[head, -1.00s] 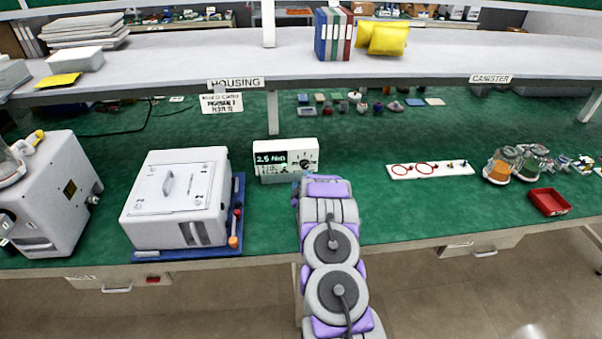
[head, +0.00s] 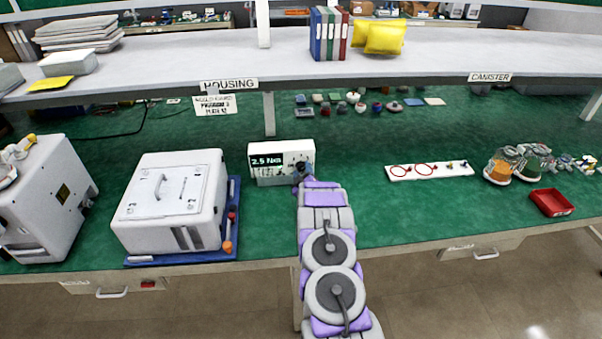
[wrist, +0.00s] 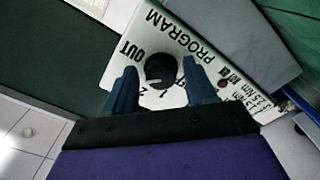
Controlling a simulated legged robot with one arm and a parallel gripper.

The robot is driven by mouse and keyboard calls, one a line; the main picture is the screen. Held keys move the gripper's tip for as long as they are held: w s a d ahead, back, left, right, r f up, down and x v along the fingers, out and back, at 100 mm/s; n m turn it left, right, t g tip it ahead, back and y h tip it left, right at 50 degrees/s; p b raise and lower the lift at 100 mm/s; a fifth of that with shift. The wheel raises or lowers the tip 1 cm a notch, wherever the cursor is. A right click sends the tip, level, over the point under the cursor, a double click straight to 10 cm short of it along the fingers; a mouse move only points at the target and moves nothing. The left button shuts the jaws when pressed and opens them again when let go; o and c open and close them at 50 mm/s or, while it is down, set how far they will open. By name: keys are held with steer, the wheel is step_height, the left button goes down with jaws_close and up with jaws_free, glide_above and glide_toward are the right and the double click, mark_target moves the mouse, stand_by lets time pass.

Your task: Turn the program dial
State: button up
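The program dial (wrist: 160,69) is a round black knob with a light pointer mark, on a white panel (wrist: 203,50) lettered "PROGRAM" and "OUT", with numbers partly hidden near the knob. My gripper (wrist: 160,80) is open, with one blue finger on each side of the dial and a visible gap to it on both sides. In the head view the white control box (head: 282,180) stands on the green bench with a display reading 2.5 Nm. My gripper (head: 302,172) is at the right part of its front, largely covering the dial.
A white housing (head: 170,205) on a blue tray (head: 234,190) stands left of the control box. A white board with red rings (head: 430,171) and a red bin (head: 551,202) lie to the right. A shelf (head: 400,62) runs above the bench.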

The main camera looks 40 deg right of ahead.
steer(key=shift+d+f, duration=0.3)
steer(key=shift+d, duration=0.4)
steer(key=shift+c, duration=1.4)
steer(key=shift+a+r, duration=0.15)
steer(key=shift+a, duration=0.4)
steer(key=shift+a+r, duration=0.15)
steer(key=shift+a, duration=0.35)
steer(key=c, duration=0.5)
steer(key=shift+a+r, duration=0.1)
steer(key=shift+a, duration=0.05)
steer(key=shift+c, duration=0.7)
steer(key=shift+d, duration=0.2)
steer(key=shift+m, duration=0.3)
steer(key=m+p, duration=0.1)
steer(key=m, duration=0.1)
steer(key=shift+m, duration=0.3)
steer(key=m, duration=0.5)
steer(key=shift+m, duration=0.4)
